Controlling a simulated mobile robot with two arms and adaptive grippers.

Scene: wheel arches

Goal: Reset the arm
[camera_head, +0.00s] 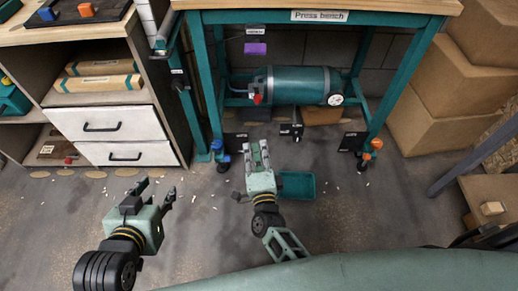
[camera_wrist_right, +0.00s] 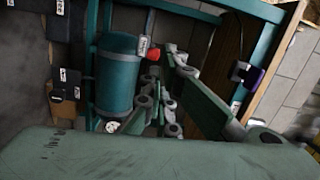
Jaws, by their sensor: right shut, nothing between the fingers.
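My left gripper (camera_head: 156,190) is at the lower left of the head view, with its two fingers spread apart and nothing between them. It hangs over bare floor in front of the white drawers. My right gripper (camera_head: 257,147) is near the middle of the head view, in front of the press bench, fingers pointing toward it. It is shut and empty. Its finger links also show in the right wrist view (camera_wrist_right: 165,100), with the teal tank behind them.
The press bench (camera_head: 330,18) has teal legs and a teal tank (camera_head: 298,86) beneath it. A teal bin (camera_head: 298,185) lies on the floor beside my right gripper. White drawers (camera_head: 102,122) stand left; cardboard boxes (camera_head: 460,95) are stacked right. White bits litter the floor.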

